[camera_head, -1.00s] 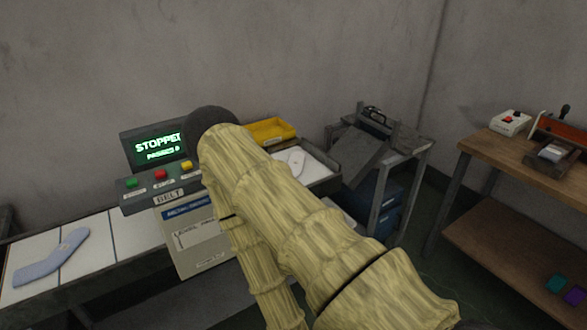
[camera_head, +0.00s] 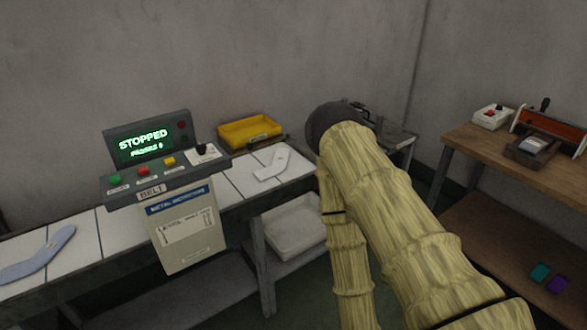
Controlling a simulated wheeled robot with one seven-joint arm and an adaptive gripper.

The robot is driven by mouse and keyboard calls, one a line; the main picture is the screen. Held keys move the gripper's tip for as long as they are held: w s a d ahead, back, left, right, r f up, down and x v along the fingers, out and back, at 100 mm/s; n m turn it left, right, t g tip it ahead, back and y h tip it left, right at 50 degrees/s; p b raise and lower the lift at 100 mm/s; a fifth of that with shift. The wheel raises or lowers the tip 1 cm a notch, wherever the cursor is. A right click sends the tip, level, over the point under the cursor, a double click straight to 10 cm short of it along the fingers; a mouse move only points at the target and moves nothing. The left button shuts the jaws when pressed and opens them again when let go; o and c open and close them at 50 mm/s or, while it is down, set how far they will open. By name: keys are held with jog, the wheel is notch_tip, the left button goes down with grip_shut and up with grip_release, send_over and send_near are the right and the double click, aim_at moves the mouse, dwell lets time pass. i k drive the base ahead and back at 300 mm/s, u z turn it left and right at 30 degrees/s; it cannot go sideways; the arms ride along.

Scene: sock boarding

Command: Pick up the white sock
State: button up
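A white sock (camera_head: 272,165) lies flat on the white belt at the right part of the conveyor, in front of the yellow tray. A pale blue sock (camera_head: 38,254) lies on the belt at the far left. My arm, in a ribbed yellowish cover, rises from the lower right and ends in a dark rounded part right of the white sock.
The control box (camera_head: 150,152) reads STOPPED and stands on the conveyor (camera_head: 115,235) between the two socks. A yellow tray (camera_head: 250,132) sits behind the white sock. A white bin (camera_head: 295,226) is below. A wooden bench (camera_head: 500,150) with a press (camera_head: 533,146) stands at right.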

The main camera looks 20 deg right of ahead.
aim_at(281, 159)
jog(key=z, duration=0.6)
jog(key=i, duration=0.35)
jog(key=z, duration=2.35)
jog(key=k, duration=1.15)
jog(key=u, duration=2.3)
jog(key=i, duration=1)
